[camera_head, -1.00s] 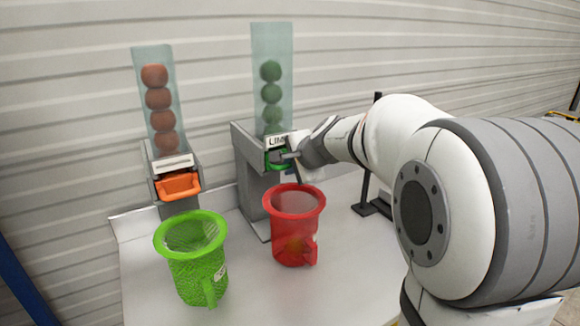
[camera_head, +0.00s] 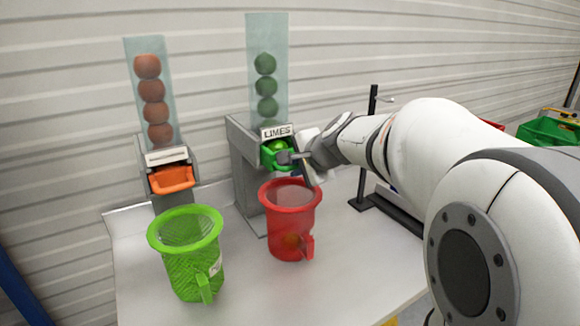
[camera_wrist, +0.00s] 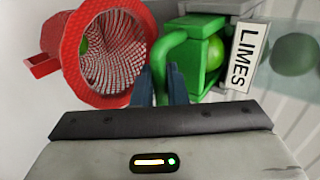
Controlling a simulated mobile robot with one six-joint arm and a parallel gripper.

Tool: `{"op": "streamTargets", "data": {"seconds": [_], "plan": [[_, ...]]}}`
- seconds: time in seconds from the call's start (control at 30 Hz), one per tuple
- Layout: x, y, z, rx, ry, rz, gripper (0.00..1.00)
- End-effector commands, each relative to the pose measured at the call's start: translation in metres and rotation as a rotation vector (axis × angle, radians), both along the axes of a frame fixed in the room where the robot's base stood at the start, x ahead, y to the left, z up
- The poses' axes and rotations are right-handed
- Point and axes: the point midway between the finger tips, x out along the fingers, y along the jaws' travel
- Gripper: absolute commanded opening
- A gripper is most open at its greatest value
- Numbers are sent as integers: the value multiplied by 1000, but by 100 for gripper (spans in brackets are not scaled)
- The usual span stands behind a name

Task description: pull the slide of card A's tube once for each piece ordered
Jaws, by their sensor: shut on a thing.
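The limes tube (camera_head: 266,60) holds several green balls above a grey stand with a LIMES label (camera_head: 276,132). Its green slide (camera_head: 270,160) is drawn out, and a bright lime (camera_head: 279,146) sits in it. My gripper (camera_head: 294,158) is shut on the slide's handle. In the wrist view, the handle (camera_wrist: 163,50) passes between my fingers (camera_wrist: 163,85), and the lime (camera_wrist: 215,52) shows in the slide. The other tube (camera_head: 150,80) holds several orange-brown balls; its orange slide (camera_head: 172,179) is untouched. No card A is readable.
A green mesh basket (camera_head: 186,222) stands below the orange slide. A dark post (camera_head: 370,130) stands right. The counter's front middle (camera_head: 255,295) is clear.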

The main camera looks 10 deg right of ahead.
Motion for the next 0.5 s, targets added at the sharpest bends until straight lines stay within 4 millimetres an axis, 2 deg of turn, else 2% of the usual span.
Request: {"op": "streamTargets", "data": {"seconds": [0.5], "plan": [[-35, -12, 1, -2, -7, -3, 0]]}}
